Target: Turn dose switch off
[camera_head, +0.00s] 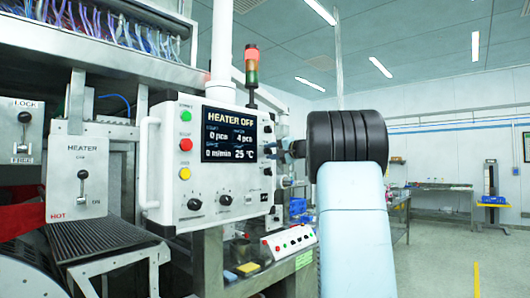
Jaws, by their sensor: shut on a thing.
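The white control panel (212,165) stands left of centre, and its screen reads HEATER OFF. My gripper (272,150) is at the panel's right edge, beside the screen, mostly hidden by the black joint of my arm. It is shut on a small switch there, which looks to be the dose switch. The fingers cover most of that switch, so its label and position cannot be read. Two black rotary knobs (195,204) (225,199) sit low on the panel, apart from my gripper.
A HEATER lever box (77,180) and a LOCK lever box (22,131) are at the left. A white button box (289,242) sits below the panel. A signal tower (251,66) rises behind it. Open floor (450,262) lies at the right.

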